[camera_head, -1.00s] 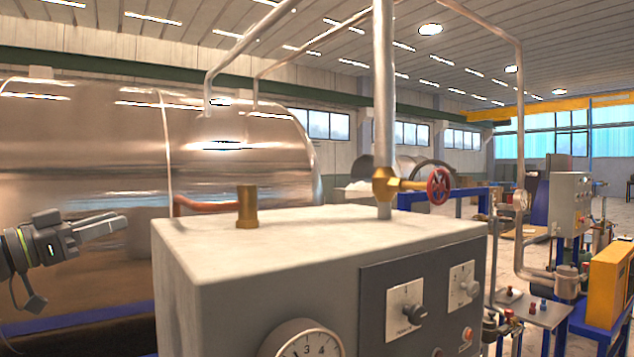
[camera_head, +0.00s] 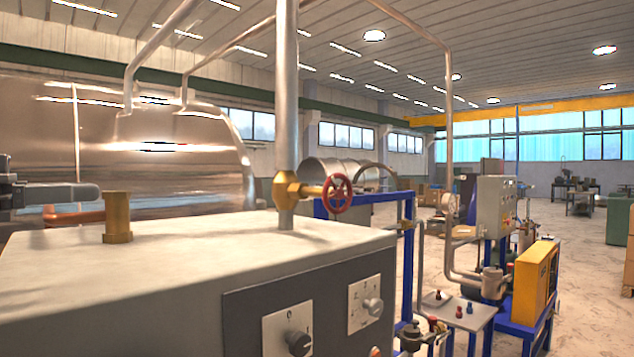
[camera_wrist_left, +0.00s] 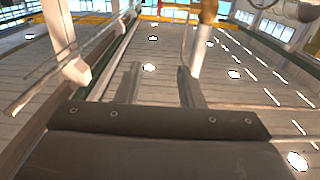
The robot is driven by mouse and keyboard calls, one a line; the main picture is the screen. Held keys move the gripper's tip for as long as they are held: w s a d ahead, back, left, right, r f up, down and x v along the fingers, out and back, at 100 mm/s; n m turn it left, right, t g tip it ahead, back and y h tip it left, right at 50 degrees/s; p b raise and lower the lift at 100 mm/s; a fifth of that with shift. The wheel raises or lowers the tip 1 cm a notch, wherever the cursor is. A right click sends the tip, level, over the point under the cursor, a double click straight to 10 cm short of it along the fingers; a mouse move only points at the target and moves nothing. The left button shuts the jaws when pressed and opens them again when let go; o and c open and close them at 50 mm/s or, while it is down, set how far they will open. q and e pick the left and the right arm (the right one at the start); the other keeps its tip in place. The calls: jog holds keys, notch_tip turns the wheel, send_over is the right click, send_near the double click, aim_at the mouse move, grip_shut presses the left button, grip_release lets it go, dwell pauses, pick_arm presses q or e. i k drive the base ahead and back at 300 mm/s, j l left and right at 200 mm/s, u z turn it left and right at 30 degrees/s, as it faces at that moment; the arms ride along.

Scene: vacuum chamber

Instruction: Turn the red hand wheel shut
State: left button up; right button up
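The red hand wheel (camera_head: 337,193) is a small spoked wheel on the right end of a brass valve (camera_head: 290,191). The valve sits on a vertical steel pipe (camera_head: 287,100) above the grey cabinet. My left gripper (camera_head: 92,195) is at the left edge of the head view, well left of the wheel and apart from it. In the left wrist view its two fingers (camera_wrist_left: 162,78) stand apart with nothing between them. A brass piece (camera_wrist_left: 208,10) and a pipe show beyond them there; the red wheel does not. My right gripper is not in view.
The grey cabinet (camera_head: 190,255) fills the foreground, with a brass fitting (camera_head: 117,217) standing on its top. A large shiny tank (camera_head: 160,165) lies behind. Thin pipes cross above. Blue frames and a yellow box (camera_head: 536,281) stand at the right; floor beyond is partly clear.

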aim_at(338, 193)
jog(key=i+l, duration=0.35)
jog(key=l, duration=0.15)
jog(key=i+l, duration=0.4)
jog(key=i+l+z, duration=0.15)
jog(key=i, duration=0.35)
jog(key=l, duration=0.1)
